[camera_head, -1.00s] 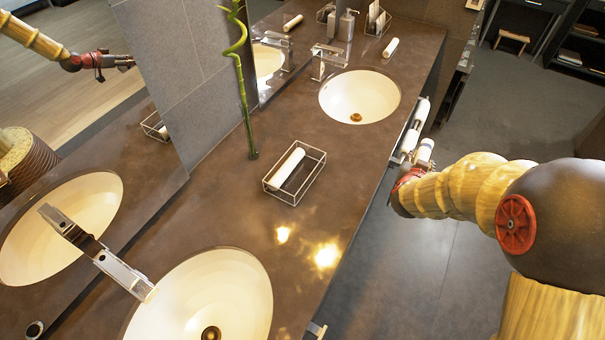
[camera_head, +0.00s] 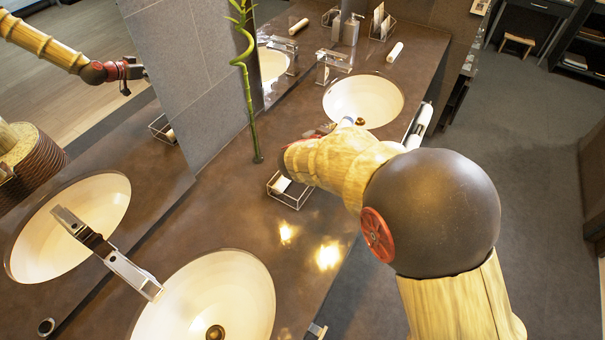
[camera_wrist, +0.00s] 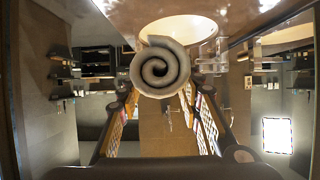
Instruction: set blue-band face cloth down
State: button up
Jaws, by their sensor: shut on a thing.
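My gripper (camera_wrist: 160,100) is shut on a pale rolled face cloth (camera_wrist: 160,68), whose spiral end faces the wrist camera. No blue band can be made out on it. In the head view, my arm hides most of the gripper; a small pale end, likely of the held cloth (camera_head: 346,122), shows above the arm at the near rim of the far basin (camera_head: 362,97). The cloth appears held above the dark counter (camera_head: 220,215). A wire tray (camera_head: 293,205) with a white roll (camera_head: 281,184) in it is partly hidden beneath my arm.
A tall bamboo stalk (camera_head: 248,100) stands left of my arm. The near basin (camera_head: 220,300) has a chrome faucet (camera_head: 120,265). Another white roll (camera_head: 420,122) is at the counter's right edge.

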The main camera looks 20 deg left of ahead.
jog(key=s+a+f+b, duration=0.1)
jog(key=s+a+f, duration=0.1)
jog(key=f, duration=0.1)
jog(key=s+a+f+b, duration=0.2)
jog(key=s+a+f, duration=0.1)
jog(key=f, duration=0.1)
jog(key=s+a+f+b, duration=0.1)
jog(key=s+a+f, duration=0.1)
jog(key=s+f, duration=0.1)
jog(key=shift+a+f+b, duration=0.2)
jog(key=shift+f+b, duration=0.15)
jog(key=shift+f, duration=0.4)
jog(key=shift+w, duration=0.1)
jog(key=shift+f, duration=0.5)
jog(key=shift+f, duration=0.15)
jog(key=o, duration=1)
jog(key=shift+o, duration=0.2)
